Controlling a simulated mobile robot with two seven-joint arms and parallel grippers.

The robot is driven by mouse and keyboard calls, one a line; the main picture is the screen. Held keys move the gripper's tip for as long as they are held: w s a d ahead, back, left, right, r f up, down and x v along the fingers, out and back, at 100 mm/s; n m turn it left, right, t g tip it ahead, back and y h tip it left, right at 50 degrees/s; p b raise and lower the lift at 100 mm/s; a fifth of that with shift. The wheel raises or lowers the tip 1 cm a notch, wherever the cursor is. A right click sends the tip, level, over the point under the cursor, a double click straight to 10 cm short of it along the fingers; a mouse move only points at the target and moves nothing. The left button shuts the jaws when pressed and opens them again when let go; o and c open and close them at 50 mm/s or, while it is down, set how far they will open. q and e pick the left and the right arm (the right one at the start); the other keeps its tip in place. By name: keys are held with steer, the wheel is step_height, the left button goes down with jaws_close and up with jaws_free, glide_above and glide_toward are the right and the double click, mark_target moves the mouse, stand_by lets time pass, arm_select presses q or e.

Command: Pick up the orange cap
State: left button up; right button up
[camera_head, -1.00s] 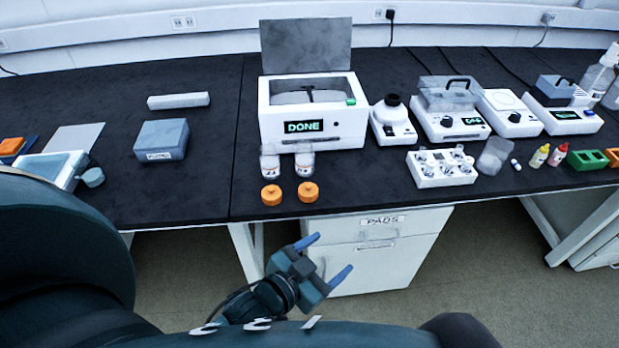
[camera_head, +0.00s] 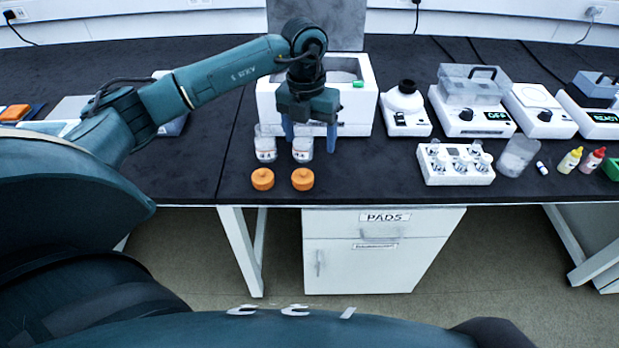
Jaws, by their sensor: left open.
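Two orange caps lie on the black bench near its front edge, a left cap (camera_head: 262,179) and a right cap (camera_head: 302,179). Two clear jars with labels, a left jar (camera_head: 265,149) and a right jar (camera_head: 302,150), stand just behind them. My left gripper (camera_head: 310,142) points down with its blue fingers apart. In the picture its fingers lie on either side of the right jar's upper part; I cannot tell their exact height or depth. The gripper appears behind both caps and apart from them. My right gripper does not show.
A white box machine (camera_head: 350,110) with a raised lid stands behind the jars. To the right are a white holder with knobs (camera_head: 455,166), a clear tilted container (camera_head: 518,155) and small bottles (camera_head: 569,160). The bench front (camera_head: 380,180) is bare.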

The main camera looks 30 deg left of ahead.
arm_select(q)
steer(key=a, duration=0.2)
glide_above(303, 171)
steer(key=shift+y, duration=0.3)
steer(key=f, duration=0.6)
steer(key=shift+s+d+f, duration=0.15)
steer(key=shift+d+f, duration=0.1)
steer(key=shift+d, duration=0.05)
steer(key=shift+a+f+p, duration=0.15)
steer(key=shift+f+p, duration=0.05)
steer(key=shift+f, duration=1.3)
steer(key=shift+a+f+p, duration=0.15)
steer(key=shift+f+p, duration=0.05)
steer(key=shift+f, duration=1.3)
steer(key=c, duration=1.1)
